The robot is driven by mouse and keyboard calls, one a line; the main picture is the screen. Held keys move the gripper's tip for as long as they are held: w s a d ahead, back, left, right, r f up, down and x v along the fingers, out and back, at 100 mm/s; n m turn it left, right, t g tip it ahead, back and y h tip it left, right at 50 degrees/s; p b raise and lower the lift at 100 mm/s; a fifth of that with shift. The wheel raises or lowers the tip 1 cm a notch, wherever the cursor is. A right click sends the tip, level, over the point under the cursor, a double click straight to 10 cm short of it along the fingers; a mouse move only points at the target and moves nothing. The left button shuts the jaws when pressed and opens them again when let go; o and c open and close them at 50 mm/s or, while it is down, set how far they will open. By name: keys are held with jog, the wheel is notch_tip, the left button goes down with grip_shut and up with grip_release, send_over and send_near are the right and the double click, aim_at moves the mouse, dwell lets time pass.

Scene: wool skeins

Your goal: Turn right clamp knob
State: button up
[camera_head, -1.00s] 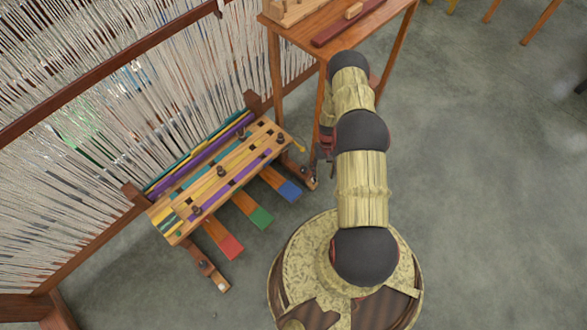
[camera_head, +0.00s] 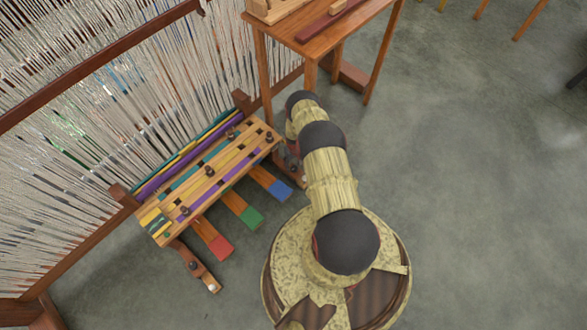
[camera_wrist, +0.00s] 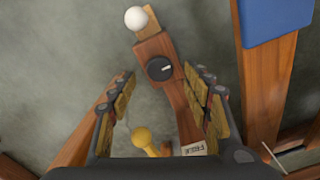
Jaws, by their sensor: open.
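The right clamp knob (camera_wrist: 159,68) is round and black with a short white pointer mark. It sits on a brown wooden clamp arm (camera_wrist: 179,100) with a white ball (camera_wrist: 136,18) at its far end. My gripper (camera_wrist: 160,80) is open, one padded finger on each side of the clamp arm. The knob shows between and slightly beyond the fingertips, with no visible contact. A label reading FREE (camera_wrist: 194,148) lies at the near end of the arm. In the head view my arm largely hides this clamp.
The loom bench (camera_head: 205,175) holds coloured strips and dark pegs. Red (camera_head: 221,246), green (camera_head: 251,217) and blue (camera_head: 280,189) pedals stick out in front. A left clamp arm (camera_head: 194,266) stands at the bench's left. A wooden table (camera_head: 330,30) is behind my arm. A yellow pin (camera_wrist: 143,138) is near my gripper.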

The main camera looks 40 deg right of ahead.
aim_at(294, 168)
jog(key=shift+f+b, duration=0.65)
jog(key=shift+f, duration=1.3)
jog(key=shift+c, duration=0.3)
jog(key=c, duration=1.1)
